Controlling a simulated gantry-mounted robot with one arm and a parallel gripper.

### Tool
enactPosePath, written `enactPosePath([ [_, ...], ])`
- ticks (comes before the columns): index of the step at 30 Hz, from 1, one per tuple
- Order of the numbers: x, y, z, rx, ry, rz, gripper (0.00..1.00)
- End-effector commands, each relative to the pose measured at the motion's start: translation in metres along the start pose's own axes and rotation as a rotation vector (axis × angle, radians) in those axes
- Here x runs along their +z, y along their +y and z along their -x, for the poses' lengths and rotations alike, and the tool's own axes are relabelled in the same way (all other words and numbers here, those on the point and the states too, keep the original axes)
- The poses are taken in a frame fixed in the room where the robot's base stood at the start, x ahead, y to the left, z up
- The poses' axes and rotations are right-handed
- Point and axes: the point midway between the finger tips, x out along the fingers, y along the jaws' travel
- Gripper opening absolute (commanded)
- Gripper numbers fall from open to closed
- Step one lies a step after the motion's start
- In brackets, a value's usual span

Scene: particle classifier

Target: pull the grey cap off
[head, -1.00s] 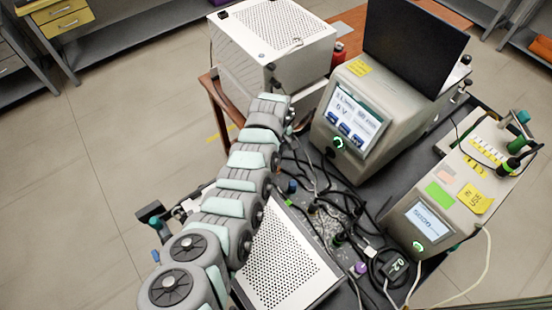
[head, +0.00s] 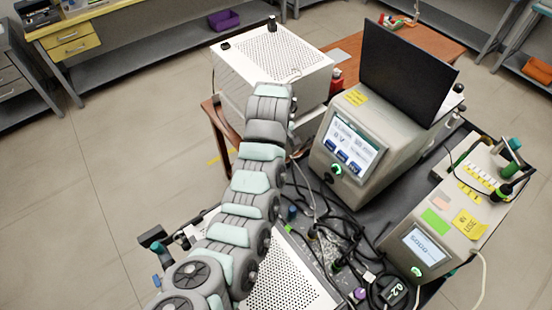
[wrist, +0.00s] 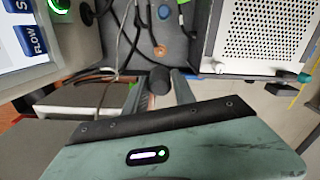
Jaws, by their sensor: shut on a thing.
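My gripper (wrist: 162,92) shows at the centre of the wrist view. Its two fingers are shut on a short, dark grey, round piece, which I take to be the grey cap (wrist: 158,79). The cap's round end faces up in the picture, and I see nothing joined to that end. A small orange-brown ring (wrist: 160,51) lies beyond it on the dark surface. In the head view my arm reaches up towards the perforated white box, and its own links hide the gripper and the cap.
The perforated white box (head: 272,58) stands at the back. A grey instrument with a lit screen (head: 350,143) and a dark panel (head: 407,72) are to its right. A smaller instrument (head: 440,222) stands at the right. Black cables (head: 318,222) crowd the middle of the bench.

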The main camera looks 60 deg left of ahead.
Motion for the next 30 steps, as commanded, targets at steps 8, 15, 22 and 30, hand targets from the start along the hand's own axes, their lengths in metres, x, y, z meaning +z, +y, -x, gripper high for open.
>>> enactPosePath([
  [8, 0.0, 0.0, -0.001, -0.001, 0.0, 0.001, 0.0],
  [15, 0.0, 0.0, 0.007, -0.001, 0.0, 0.001, 0.0],
  [22, -0.001, -0.001, 0.017, -0.002, 0.001, 0.002, 0.0],
  [30, 0.0, 0.0, 0.029, -0.001, 0.0, 0.0, 0.0],
])
